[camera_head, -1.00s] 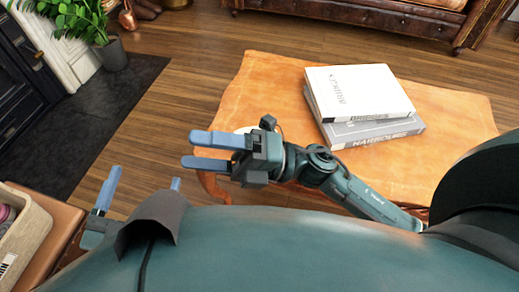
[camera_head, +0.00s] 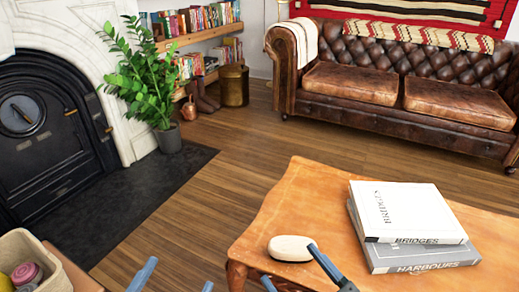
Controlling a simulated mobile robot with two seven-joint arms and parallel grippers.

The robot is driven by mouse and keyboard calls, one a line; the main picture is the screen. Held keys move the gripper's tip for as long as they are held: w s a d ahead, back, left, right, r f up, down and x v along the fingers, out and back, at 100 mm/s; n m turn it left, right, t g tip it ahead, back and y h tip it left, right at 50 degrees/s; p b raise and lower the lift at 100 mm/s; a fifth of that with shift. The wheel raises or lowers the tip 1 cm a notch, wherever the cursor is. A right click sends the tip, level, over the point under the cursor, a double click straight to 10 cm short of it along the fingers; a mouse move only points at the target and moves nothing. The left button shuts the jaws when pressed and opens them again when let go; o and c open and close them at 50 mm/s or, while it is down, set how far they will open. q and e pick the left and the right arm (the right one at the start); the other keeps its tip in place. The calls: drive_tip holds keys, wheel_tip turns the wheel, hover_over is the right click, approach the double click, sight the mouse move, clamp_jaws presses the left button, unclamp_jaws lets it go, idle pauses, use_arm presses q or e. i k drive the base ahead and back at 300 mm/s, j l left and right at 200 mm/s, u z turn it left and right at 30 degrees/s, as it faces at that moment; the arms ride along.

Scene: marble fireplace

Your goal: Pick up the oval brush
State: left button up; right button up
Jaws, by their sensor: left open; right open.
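The oval brush (camera_head: 289,248), pale and rounded, lies on the wooden coffee table (camera_head: 300,190) near its front left corner. My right gripper (camera_head: 291,266) is open, with its blue fingers at the bottom of the view. One fingertip overlaps the brush's right end in the picture; the other is below it. I cannot tell whether they touch. My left gripper (camera_head: 180,272) is open and empty at the bottom edge, left of the table. Most of both arms is out of view.
Two stacked books (camera_head: 412,215) lie on the table right of the brush. A beige basket (camera_head: 32,250) with a pink item stands at the lower left. A potted plant (camera_head: 168,138) and a fireplace are at the left, a leather sofa (camera_head: 350,82) behind. The floor between is clear.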

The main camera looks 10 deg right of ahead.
sight(290, 249)
drive_tip(key=k, duration=1)
